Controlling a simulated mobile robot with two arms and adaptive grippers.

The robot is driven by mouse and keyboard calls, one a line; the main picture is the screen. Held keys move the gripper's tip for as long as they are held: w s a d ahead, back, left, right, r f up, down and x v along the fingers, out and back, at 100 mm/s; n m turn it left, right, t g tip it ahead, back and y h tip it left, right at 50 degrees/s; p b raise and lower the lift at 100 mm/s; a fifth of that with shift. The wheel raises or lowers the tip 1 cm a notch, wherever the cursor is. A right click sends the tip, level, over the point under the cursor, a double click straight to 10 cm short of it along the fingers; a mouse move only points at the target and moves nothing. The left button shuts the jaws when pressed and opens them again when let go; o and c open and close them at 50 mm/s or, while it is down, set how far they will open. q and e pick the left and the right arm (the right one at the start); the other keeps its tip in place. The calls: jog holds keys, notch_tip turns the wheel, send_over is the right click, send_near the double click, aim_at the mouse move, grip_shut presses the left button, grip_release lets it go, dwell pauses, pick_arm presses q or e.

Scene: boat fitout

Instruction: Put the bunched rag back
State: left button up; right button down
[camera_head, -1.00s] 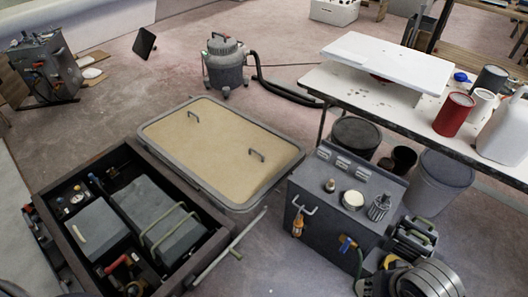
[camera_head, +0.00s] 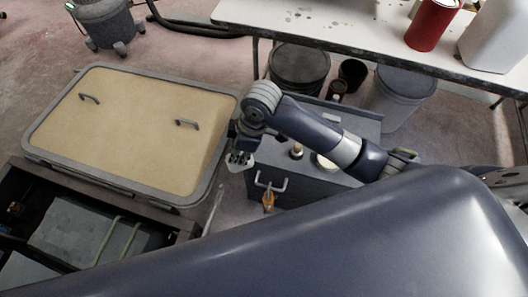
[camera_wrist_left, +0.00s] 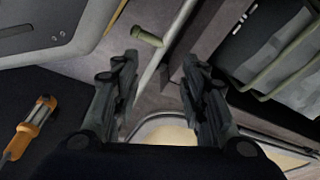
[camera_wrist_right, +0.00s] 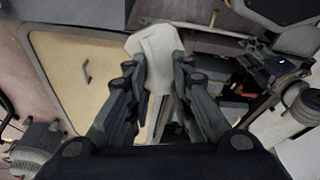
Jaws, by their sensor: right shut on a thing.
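A whitish bunched rag (camera_wrist_right: 155,45) is gripped at its near end in my right gripper (camera_wrist_right: 158,85), which is shut on it. In the head view the right gripper (camera_head: 240,155) hangs between the tan hatch panel (camera_head: 128,135) and the dark tool chest (camera_head: 290,186), and the rag (camera_head: 240,165) shows as a small pale patch under its fingers. My left gripper (camera_wrist_left: 160,85) shows in the left wrist view, open and empty, above a pole with a green grip (camera_wrist_left: 148,38). In the head view the left gripper is not visible.
A large dark link of my own arm covers the head view's foreground. The dark open bay (camera_head: 80,230) lies at lower left, partly hidden. An orange-handled tool (camera_head: 268,200) hangs on the chest's front. A white worktable (camera_head: 335,30) with a red can (camera_head: 432,25) stands behind.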

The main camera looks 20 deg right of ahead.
jog(key=w+a+f+n+g+b, duration=0.2)
jog(key=w+a+f+n+b, duration=0.2)
jog(key=a+f+n, duration=0.15)
jog(key=shift+n, duration=0.45)
jog(key=w+d, duration=0.1)
jog(key=d, duration=0.4)
jog(key=w+d+b, duration=0.1)
jog(key=d, duration=0.4)
jog(key=w+d, duration=0.2)
jog(key=d, duration=0.3)
jog(key=shift+f+b, duration=0.3)
jog(key=shift+b, duration=0.1)
jog(key=shift+d, duration=0.2)
pick_arm(q)
jog(key=w+r, duration=0.2)
jog(key=r, duration=0.5)
jog(key=w+r+t+b, duration=0.1)
jog(key=w+r, duration=0.1)
jog(key=r, duration=0.5)
jog(key=shift+w+d+r, duration=0.15)
jog(key=shift+w+d, duration=0.05)
jog(key=shift+w, duration=0.2)
pick_arm(e)
jog(key=shift+f, duration=1.7)
jog(key=shift+f, duration=0.15)
jog(key=c, duration=1.4)
grip_release()
